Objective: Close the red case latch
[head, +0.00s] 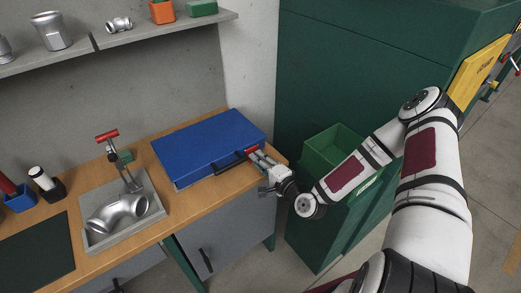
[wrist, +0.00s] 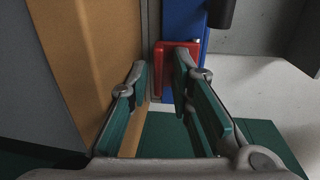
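The blue case (head: 205,143) lies shut-looking on the wooden bench, its dark handle (head: 229,163) on the near side. The red latch (head: 251,151) is at the case's near right part, partly hidden by my gripper (head: 256,156). In the wrist view the red latch (wrist: 160,60) shows as a red frame against the blue case (wrist: 183,17). My gripper (wrist: 160,66) is open there, its green-padded fingers apart. The right fingertip overlaps the latch; the left one is just beside it. I cannot tell whether either touches it, or how far the latch is turned.
A grey tray (head: 92,243) with a metal elbow casting (head: 118,212) and a red-handled clamp (head: 107,136) stand left of the case. A green bin (head: 331,147) is to the right, by a green cabinet (head: 350,70). The bench (head: 200,200) front strip is clear.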

